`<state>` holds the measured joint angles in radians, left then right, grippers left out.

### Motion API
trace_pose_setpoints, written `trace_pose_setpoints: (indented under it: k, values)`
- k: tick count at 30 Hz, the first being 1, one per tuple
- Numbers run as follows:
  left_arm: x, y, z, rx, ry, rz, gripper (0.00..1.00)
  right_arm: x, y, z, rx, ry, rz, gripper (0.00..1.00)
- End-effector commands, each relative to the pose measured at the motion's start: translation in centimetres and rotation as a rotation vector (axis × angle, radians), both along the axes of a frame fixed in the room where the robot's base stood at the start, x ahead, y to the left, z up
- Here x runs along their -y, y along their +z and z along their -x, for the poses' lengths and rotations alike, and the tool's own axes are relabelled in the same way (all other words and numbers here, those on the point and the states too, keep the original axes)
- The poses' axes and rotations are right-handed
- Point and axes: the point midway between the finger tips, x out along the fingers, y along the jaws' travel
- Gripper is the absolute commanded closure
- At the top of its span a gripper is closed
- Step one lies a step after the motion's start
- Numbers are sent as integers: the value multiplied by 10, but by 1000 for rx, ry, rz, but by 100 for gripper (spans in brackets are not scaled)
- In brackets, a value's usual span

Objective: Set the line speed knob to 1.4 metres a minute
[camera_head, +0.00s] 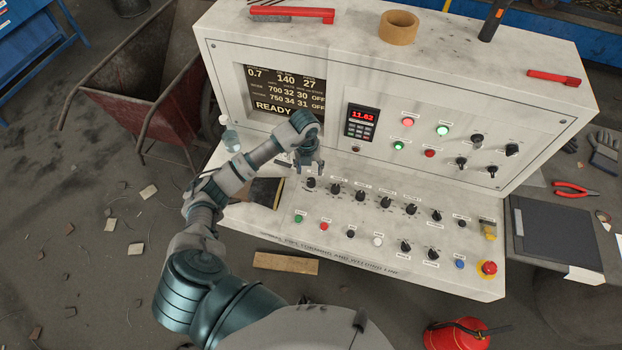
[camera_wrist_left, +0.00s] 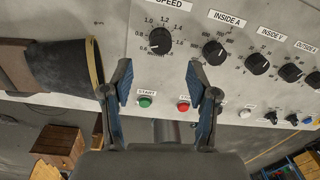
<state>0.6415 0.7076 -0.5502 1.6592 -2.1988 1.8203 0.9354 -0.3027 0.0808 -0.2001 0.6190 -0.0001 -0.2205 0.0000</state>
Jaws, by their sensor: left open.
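The line speed knob (camera_wrist_left: 160,42) is a round black knob at the top middle of the left wrist view. Its dial shows 0.6, 0.8, 1.0, 1.2 and 1.4, under a label ending in "SPEED". Its white mark appears to point to the lower left, near the low end. In the head view the knob (camera_head: 310,182) is at the left end of the upper desk row. My left gripper (camera_head: 309,168) is open and empty above it; in the left wrist view its fingers (camera_wrist_left: 158,82) are spread below the knob, apart from it. My right gripper is not in view.
The display (camera_head: 285,88) reads 0.7 at top left and READY. An INSIDE A knob (camera_wrist_left: 215,52) is right of the speed knob. Green START (camera_wrist_left: 145,101) and red (camera_wrist_left: 183,105) buttons lie below.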

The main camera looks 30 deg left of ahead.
Motion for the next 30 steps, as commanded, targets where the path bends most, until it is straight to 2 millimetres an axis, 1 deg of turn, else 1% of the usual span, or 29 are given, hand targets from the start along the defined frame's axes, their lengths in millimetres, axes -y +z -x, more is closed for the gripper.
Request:
trace_pose_setpoints:
  k: [1,4,6,10,15,23,24,26,27,29,30]
  values:
    - [1,-12,1,-5,1,2,41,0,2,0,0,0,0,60]
    - [3,-33,0,-3,0,3,41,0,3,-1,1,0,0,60]
    - [3,-46,0,-3,1,1,41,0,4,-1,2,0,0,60]
    - [4,-63,-1,-1,0,3,41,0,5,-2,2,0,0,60]
    - [4,-73,-1,1,0,0,41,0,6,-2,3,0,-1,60]
    - [4,-74,-1,1,-1,0,41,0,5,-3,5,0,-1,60]
    - [4,-74,-1,1,-1,0,51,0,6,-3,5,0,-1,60]
    - [4,-74,-1,1,-1,0,66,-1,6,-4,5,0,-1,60]
    - [4,-74,-1,1,-1,0,76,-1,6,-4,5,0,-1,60]
    - [4,-74,-1,1,0,0,91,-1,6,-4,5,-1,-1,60]
    - [4,-74,-1,1,0,0,100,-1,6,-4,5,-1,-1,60]
